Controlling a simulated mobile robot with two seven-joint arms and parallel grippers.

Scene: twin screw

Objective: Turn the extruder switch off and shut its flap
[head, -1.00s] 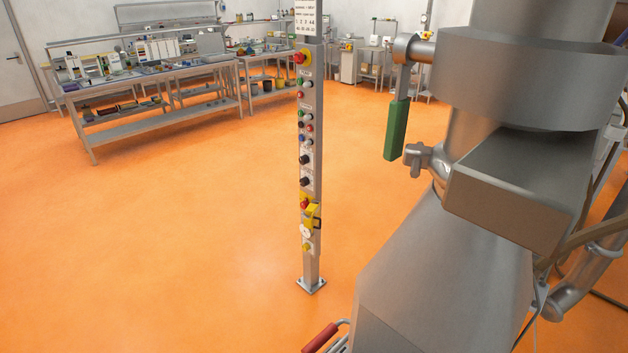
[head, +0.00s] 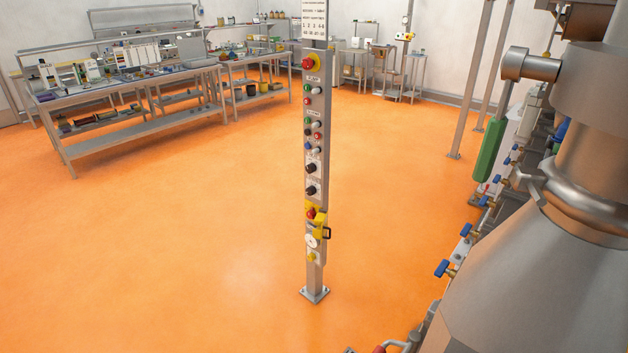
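A slim grey control post (head: 315,277) stands upright on the orange floor near the middle of the head view. Its panel carries several coloured buttons and two black knobs. Low on the panel is a red switch (head: 310,213) on a yellow plate. A yellow flap (head: 320,225) with a dark loop at its right sits just below the red switch. It is too small to tell whether the flap is open or which way the switch is set. A red mushroom button (head: 311,62) is at the top. Neither of my grippers is in view.
A large steel machine (head: 520,270) with a green handle (head: 489,150) and several blue-handled valves (head: 442,268) fills the right side. Workbenches (head: 130,140) with tools stand at the back left. The floor (head: 180,260) around the post is clear.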

